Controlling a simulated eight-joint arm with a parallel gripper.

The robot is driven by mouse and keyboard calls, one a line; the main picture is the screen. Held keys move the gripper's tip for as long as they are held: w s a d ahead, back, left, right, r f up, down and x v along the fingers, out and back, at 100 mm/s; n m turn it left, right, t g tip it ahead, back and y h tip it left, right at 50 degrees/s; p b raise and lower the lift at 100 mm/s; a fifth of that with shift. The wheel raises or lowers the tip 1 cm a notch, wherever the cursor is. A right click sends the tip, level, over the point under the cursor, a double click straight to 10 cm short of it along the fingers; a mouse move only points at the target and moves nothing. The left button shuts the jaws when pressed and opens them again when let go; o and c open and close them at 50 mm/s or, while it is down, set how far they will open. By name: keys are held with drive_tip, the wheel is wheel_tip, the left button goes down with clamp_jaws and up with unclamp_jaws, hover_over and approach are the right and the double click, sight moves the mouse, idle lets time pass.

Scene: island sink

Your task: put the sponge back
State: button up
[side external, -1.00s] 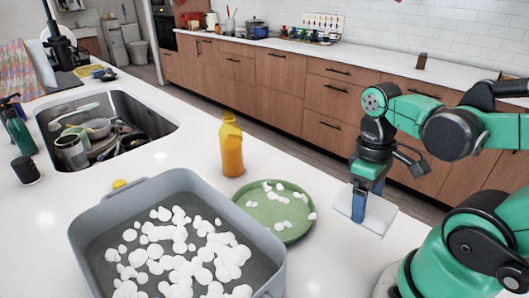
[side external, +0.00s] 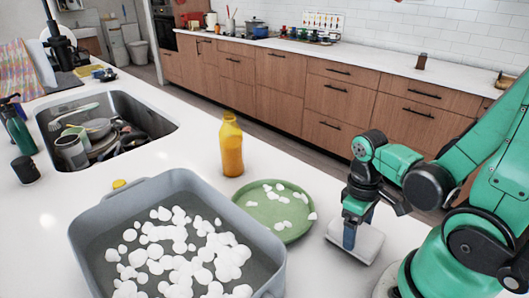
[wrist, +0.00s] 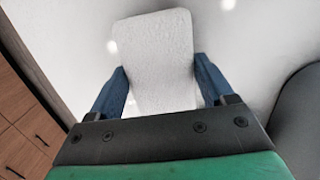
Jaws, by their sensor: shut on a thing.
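The sponge is a white, rounded block (side external: 369,243) at the right of the green plate in the side view. My gripper (side external: 349,236) is shut on it, its blue fingers pointing down. In the wrist view the sponge (wrist: 155,50) lies between the two blue fingers (wrist: 158,88), one on each side, and reaches out beyond their tips. The sponge is low, at or just above the white counter; I cannot tell if it touches.
A green plate (side external: 258,210) with white foam blobs is left of the sponge. A grey basin (side external: 92,222) with foam, a yellow-orange bottle (side external: 231,150) and a sink (side external: 152,105) full of dishes are further left. The counter between plate and bottle is clear.

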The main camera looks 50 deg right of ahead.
drive_tip(key=shift+f, duration=0.2)
drive_tip(key=o, duration=1.1)
drive_tip(key=shift+r, duration=0.15)
drive_tip(key=shift+w+r, duration=0.75)
drive_tip(key=shift+r, duration=4.95)
drive_tip(key=w+a+t, duration=0.1)
drive_tip(key=w+t, duration=0.2)
drive_tip(key=w+a+t, duration=0.2)
drive_tip(key=w, duration=0.1)
drive_tip(key=w+a+t, duration=0.2)
drive_tip(key=w+t, duration=0.1)
drive_tip(key=w, duration=0.1)
drive_tip(key=shift+r+t, duration=0.1)
drive_tip(key=shift+t, duration=0.2)
